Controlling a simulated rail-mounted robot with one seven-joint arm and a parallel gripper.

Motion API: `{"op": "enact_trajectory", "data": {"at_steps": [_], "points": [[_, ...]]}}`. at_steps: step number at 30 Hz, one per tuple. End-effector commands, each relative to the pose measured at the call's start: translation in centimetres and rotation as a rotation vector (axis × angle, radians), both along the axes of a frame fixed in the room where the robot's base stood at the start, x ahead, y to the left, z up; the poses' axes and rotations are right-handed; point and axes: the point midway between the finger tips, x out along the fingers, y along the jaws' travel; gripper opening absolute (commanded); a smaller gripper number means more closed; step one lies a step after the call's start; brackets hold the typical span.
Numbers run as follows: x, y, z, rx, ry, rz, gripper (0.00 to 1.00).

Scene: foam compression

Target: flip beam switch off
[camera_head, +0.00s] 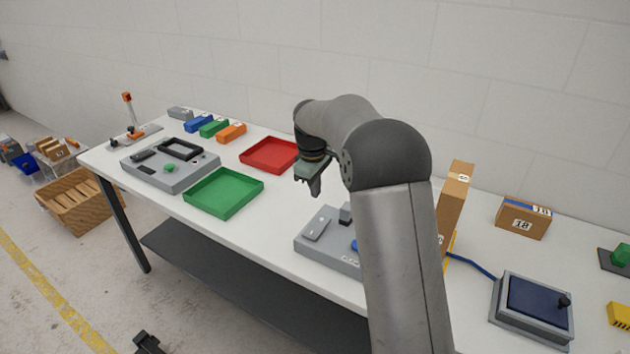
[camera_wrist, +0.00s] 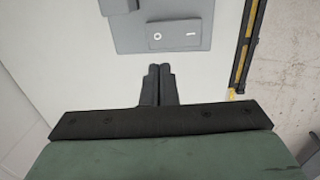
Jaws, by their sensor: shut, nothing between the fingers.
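A grey box (camera_head: 310,249) stands on the table, partly hidden behind my arm. A raised light grey rocker switch (camera_head: 318,227) sits on its left part. In the wrist view the box (camera_wrist: 128,42) shows at the top, and the rocker switch (camera_wrist: 174,36) carries a white O on the left and a white I on the right. Which side is pressed down I cannot tell. My gripper (camera_head: 316,190) is shut and empty above the table, behind the box. In the wrist view its fingertips (camera_wrist: 160,70) lie together just below the switch, apart from it.
A green tray (camera_head: 224,208) and a red tray (camera_head: 270,140) lie left of my gripper. A tall cardboard box (camera_head: 456,200) stands right of my arm. A blue-topped device (camera_head: 538,300) with a cable is at the right. Bare table (camera_head: 285,207) lies between green tray and grey box.

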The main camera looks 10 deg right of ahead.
Motion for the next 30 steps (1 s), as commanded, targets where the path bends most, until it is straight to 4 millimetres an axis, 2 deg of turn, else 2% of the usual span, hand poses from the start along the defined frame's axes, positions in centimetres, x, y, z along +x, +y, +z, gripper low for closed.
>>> {"op": "enact_trajectory", "data": {"at_steps": [6, 12, 18, 30], "points": [[0.3, -0.4, -4.7, -0.001, 0.005, 0.000, 0.00], [0.6, -0.5, -7.6, 0.000, 0.001, 0.000, 0.00], [0.7, -0.6, -9.0, 0.001, -0.001, 0.000, 0.00], [0.8, -0.8, -9.1, 0.012, 0.013, -0.003, 0.00]]}}
